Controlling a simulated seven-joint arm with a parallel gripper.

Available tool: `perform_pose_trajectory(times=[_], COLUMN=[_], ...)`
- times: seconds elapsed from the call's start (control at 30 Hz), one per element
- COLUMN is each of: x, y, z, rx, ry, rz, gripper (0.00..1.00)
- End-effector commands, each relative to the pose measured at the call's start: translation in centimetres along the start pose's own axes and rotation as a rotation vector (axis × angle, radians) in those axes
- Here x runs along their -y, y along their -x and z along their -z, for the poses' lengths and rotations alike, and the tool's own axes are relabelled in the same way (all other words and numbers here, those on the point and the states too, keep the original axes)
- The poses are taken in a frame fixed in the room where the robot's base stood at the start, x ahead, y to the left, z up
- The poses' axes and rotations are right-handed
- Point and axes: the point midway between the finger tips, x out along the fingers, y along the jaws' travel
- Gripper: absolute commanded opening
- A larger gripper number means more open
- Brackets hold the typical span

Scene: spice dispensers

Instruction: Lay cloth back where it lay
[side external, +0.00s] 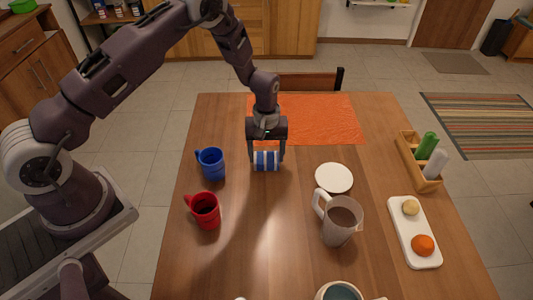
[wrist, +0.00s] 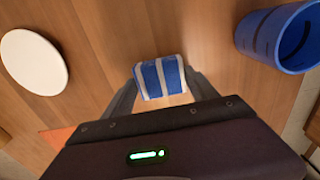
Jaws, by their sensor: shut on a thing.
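The cloth (side external: 266,161) is blue with white stripes and looks folded or rolled into a small bundle. My gripper (side external: 267,160) is shut on it, pointing down near the far middle of the wooden table. In the wrist view the cloth (wrist: 161,77) sits between the two fingertips, with bare wood around it. I cannot tell whether the cloth touches the table or hangs just above it.
A blue mug (side external: 212,165) and a red mug (side external: 205,211) stand to the left. A white disc (side external: 334,178), a pitcher (side external: 340,222), a white tray (side external: 414,232) and a wooden rack (side external: 419,165) are to the right. An orange mat (side external: 330,120) lies behind. The table's centre is clear.

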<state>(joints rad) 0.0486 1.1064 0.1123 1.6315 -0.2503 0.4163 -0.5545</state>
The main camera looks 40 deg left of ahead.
Motion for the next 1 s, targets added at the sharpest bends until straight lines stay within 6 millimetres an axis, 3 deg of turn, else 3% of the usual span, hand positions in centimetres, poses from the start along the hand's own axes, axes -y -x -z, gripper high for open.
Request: perform_pose_trajectory(times=[0.07,0.1,0.2,0.47,0.57,0.83,1.0], x=[0.0,0.0,0.0,0.0,-0.1,-0.1,-0.1], y=[-0.2,-0.2,-0.2,-0.1,0.8,8.0,11.2], z=[0.0,0.0,0.0,0.0,0.1,0.1,0.0], rx=[0.0,0.0,0.0,0.0,-0.002,-0.005,-0.002], ry=[0.0,0.0,0.0,0.0,-0.001,-0.001,0.0], rz=[0.0,0.0,0.0,0.0,-0.001,-0.004,-0.001], gripper=[0.29,0.75,0.89,0.89,0.89,0.89,0.89])
